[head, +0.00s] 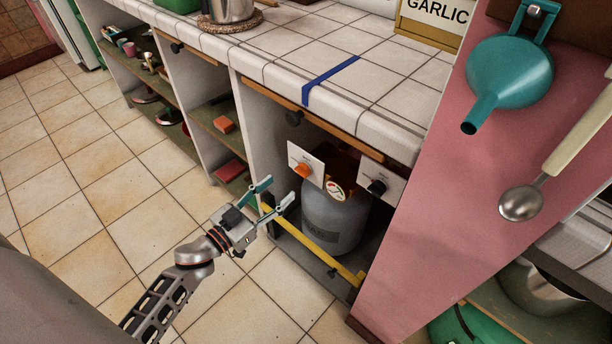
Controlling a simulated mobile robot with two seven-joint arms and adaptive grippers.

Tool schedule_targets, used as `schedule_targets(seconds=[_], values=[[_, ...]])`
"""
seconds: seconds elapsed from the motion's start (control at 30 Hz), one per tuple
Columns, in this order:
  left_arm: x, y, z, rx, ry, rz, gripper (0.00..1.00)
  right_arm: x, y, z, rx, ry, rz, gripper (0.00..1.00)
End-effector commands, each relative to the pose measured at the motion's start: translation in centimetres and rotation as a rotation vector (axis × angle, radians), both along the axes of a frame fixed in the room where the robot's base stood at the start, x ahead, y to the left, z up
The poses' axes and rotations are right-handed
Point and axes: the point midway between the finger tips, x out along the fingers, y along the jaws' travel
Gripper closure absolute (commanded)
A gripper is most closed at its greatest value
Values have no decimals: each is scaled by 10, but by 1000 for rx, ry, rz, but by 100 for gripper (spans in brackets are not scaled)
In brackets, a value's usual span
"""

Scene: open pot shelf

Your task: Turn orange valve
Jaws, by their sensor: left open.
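The orange valve (302,170) is a small knob on a white plate (310,158) at the front of the cupboard opening under the tiled counter. A black knob (376,187) sits on a similar white plate to its right. A grey gas cylinder (335,222) with a round gauge (335,190) stands behind and below the plates. My left gripper (275,194) is open and empty, to the lower left of the orange valve and apart from it. Its fingers point toward the cupboard. My right gripper is not in view.
A yellow bar (312,244) crosses low in front of the cylinder. The tiled counter edge (330,112) overhangs the valve. A pink panel (440,190) with a teal funnel (510,70) and a spoon (522,203) stands to the right. Open shelves (215,115) are at left; the floor there is clear.

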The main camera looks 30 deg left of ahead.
Motion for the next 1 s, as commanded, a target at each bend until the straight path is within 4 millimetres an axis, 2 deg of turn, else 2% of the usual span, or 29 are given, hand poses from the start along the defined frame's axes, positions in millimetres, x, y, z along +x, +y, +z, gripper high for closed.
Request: schedule_targets(seconds=[0.03, 0.27, 0.63, 0.8, 1.0], values=[[1, 0, -12, -4, 11, -8, 53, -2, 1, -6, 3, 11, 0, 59], [23, -5, -5, -10, -1, -19, 53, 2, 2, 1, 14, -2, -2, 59], [72, -19, -7, -9, 2, -18, 53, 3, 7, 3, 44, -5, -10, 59], [81, -21, -6, -8, 0, -18, 53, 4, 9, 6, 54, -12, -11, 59], [82, -22, -5, -8, 0, -17, 53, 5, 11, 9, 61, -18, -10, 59]])
